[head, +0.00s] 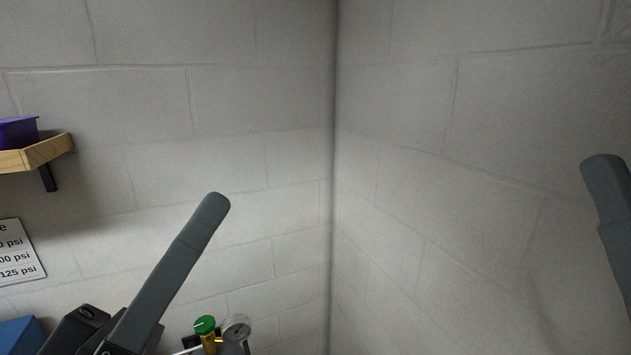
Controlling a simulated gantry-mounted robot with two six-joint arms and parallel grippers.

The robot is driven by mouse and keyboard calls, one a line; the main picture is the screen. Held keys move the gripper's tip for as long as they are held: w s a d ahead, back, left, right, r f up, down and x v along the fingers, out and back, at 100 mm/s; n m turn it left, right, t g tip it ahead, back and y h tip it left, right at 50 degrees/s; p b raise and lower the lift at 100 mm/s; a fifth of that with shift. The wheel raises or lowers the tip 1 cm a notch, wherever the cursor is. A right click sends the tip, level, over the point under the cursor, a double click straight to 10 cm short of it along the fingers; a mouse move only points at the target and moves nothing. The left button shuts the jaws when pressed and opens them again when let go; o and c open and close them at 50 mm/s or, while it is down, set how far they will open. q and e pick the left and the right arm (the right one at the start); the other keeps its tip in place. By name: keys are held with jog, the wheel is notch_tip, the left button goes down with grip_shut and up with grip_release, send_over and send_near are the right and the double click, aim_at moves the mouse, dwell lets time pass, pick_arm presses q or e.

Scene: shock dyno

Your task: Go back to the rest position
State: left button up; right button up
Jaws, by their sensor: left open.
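My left gripper (165,270) comes in from the lower left. One long grey finger shows, slanting up to the right, with the black gripper body at its base. It is open and nothing is seen in it. Its other finger cannot be made out with certainty. Another grey finger at the right edge, which seems to belong to my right gripper (608,225), is cut off by the frame. Its jaw opening cannot be judged.
A green-topped brass valve (205,326) and a round gauge (236,328) stand low, right of the left finger. A wooden shelf (45,151) with a purple bin (18,133), a psi sign (18,252) and a blue object (20,337) are at left. Block walls meet mid-view.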

pick_arm(q)
jog(key=s+a+r+t+y, duration=0.6)
jog(key=a+y, duration=0.2)
jog(key=y, duration=0.4)
notch_tip(320, 180, up, 20)
jog(key=m+p, duration=0.1)
jog(key=p, duration=1.9)
jog(key=shift+w+f+m, duration=0.15)
jog(key=shift+w+m, duration=0.15)
jog(key=shift+m, duration=0.1)
pick_arm(e)
notch_tip(320, 180, up, 20)
jog(key=shift+r, duration=0.2)
pick_arm(q)
jog(key=shift+a, duration=0.1)
pick_arm(e)
jog(key=shift+a, duration=0.1)
